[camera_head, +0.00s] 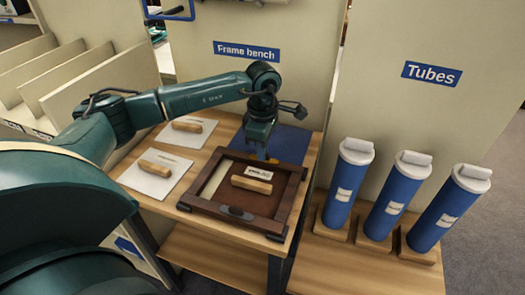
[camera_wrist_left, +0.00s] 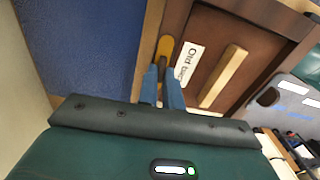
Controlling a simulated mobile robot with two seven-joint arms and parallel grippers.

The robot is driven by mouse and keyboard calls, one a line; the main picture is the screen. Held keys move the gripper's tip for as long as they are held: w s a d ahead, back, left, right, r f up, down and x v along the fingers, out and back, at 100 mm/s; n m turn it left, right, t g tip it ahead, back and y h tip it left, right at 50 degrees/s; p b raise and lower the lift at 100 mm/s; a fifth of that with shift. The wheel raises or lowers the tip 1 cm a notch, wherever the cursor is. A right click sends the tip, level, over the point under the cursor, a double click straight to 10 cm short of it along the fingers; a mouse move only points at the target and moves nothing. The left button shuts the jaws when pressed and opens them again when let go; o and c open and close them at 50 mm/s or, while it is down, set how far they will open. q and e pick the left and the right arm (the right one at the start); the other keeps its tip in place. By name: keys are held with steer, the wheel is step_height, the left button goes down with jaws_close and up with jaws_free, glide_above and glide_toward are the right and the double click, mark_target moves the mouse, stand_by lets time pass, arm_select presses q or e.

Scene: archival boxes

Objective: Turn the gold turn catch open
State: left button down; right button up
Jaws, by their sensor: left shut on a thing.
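The gold turn catch (camera_wrist_left: 166,46) is on the dark wooden frame's far rail in the left wrist view. In the head view a small bit of gold (camera_head: 268,157) shows under my left gripper (camera_head: 262,151). In the left wrist view the blue fingers of my left gripper (camera_wrist_left: 162,70) are shut on the catch, from its near end; its rounded far end shows. The frame (camera_head: 207,205) lies flat on the bench, with a brown back panel (camera_head: 233,194) that carries a wooden handle and a white label. My right gripper is not in view.
A dark oval fitting (camera_head: 237,211) sits on the frame's near rail. A blue mat (camera_head: 291,143) lies behind the frame. Two white panels with wooden handles (camera_head: 187,127) lie left of it. Three blue tubes (camera_head: 391,203) stand at the right.

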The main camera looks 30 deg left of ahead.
arm_select(q)
steer(key=shift+r+m, duration=0.1)
steer(key=shift+m, duration=0.3)
steer(key=c, duration=1.6)
jaws_free()
steer(key=shift+o, duration=0.2)
step_height(320, 180, up, 13)
